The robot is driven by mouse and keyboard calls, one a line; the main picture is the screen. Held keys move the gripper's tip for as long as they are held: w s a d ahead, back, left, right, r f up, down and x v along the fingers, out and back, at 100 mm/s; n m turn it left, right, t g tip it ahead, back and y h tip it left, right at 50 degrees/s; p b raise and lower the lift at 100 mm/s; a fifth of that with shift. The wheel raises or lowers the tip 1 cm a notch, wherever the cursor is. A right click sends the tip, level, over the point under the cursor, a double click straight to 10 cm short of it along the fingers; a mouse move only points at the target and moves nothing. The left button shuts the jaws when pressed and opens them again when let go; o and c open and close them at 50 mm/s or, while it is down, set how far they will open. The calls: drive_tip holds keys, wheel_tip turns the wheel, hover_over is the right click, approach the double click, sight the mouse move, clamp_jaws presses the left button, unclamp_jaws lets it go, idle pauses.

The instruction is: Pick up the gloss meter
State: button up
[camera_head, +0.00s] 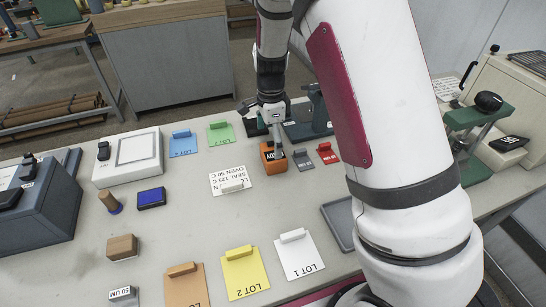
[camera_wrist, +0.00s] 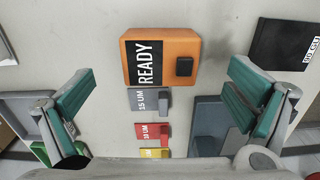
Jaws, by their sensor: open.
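The gloss meter appears to be the orange box with a black READY display and a dark button. It lies on the table at the top centre of the wrist view (camera_wrist: 185,45). It also shows in the head view (camera_head: 267,165), partly hidden by my gripper. My gripper (camera_wrist: 165,98) is open and empty, its two green-padded fingers wide apart. In the wrist view the meter lies beyond the fingertips, between their lines. In the head view the gripper is over or just behind the meter; I cannot tell the exact height.
A grey block (camera_head: 302,160) and a red block (camera_head: 327,153) stand close to the meter's right in the head view. A white labelled card (camera_head: 230,181) lies to the left. The table's front middle holds coloured lot cards.

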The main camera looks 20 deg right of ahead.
sight(273, 151)
drive_tip(key=shift+d+f+p, duration=0.15)
drive_tip(key=shift+f+p, duration=0.05)
drive_tip(key=shift+f, duration=1.25)
drive_tip(key=shift+d+f+p, duration=0.1)
drive_tip(key=shift+f+p, duration=0.05)
drive_tip(key=shift+f, duration=1.3)
drive_tip(key=c, duration=1.5)
